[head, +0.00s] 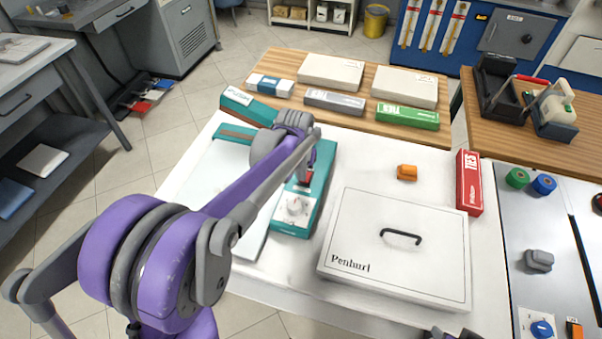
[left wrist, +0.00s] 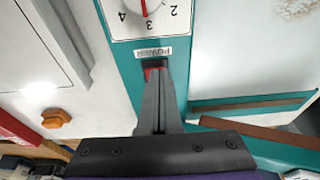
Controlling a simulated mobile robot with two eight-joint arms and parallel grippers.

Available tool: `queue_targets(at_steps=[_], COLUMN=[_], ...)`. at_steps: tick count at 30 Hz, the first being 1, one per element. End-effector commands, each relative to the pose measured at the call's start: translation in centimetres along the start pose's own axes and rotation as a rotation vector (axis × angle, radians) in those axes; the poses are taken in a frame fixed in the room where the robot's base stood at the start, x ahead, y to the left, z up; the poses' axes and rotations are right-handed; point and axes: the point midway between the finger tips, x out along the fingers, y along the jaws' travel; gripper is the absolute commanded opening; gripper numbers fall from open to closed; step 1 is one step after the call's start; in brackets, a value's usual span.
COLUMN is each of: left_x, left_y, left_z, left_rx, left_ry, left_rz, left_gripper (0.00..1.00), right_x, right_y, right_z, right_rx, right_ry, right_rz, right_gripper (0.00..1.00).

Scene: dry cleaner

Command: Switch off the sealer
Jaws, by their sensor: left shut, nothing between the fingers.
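The sealer (head: 322,165) is a teal machine with a white dial panel (head: 295,208), on the white table left of centre in the head view. In the left wrist view its teal body (left wrist: 124,58) shows with a numbered dial (left wrist: 145,12) and a "POWER" label. A red power switch (left wrist: 152,71) sits just by the label, partly hidden by my fingers. My left gripper (left wrist: 156,74) is shut and empty, its fingertips at the switch; I cannot tell if they press it. Which way the switch is tipped is hidden.
A white lidded case (head: 395,262) with a black handle stands right of the sealer. An orange block (head: 407,172) and a red box (head: 469,182) lie beyond it. Several boxes stand on the wooden table (head: 345,112) behind. A grey-topped counter (head: 520,290) is at right.

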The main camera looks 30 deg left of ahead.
Motion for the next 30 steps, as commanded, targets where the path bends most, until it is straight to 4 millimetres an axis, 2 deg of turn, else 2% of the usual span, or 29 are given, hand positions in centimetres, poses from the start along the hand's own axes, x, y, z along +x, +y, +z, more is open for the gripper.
queue_targets(at_steps=[6, 30], left_x=[1.3, -0.7], left_y=[0.0, 0.0], left_z=[1.1, 0.4], left_rx=[0.0, 0.0], left_ry=[0.116, 0.114], left_rz=[0.0, 0.0], left_gripper=[0.0, 0.0], right_x=[1.1, -0.2], right_y=[0.0, 0.0], right_z=[0.9, -0.2], right_rx=[0.0, 0.0], right_ry=[-0.006, 0.001], right_rz=[0.0, 0.0], right_gripper=[0.5, 0.5])
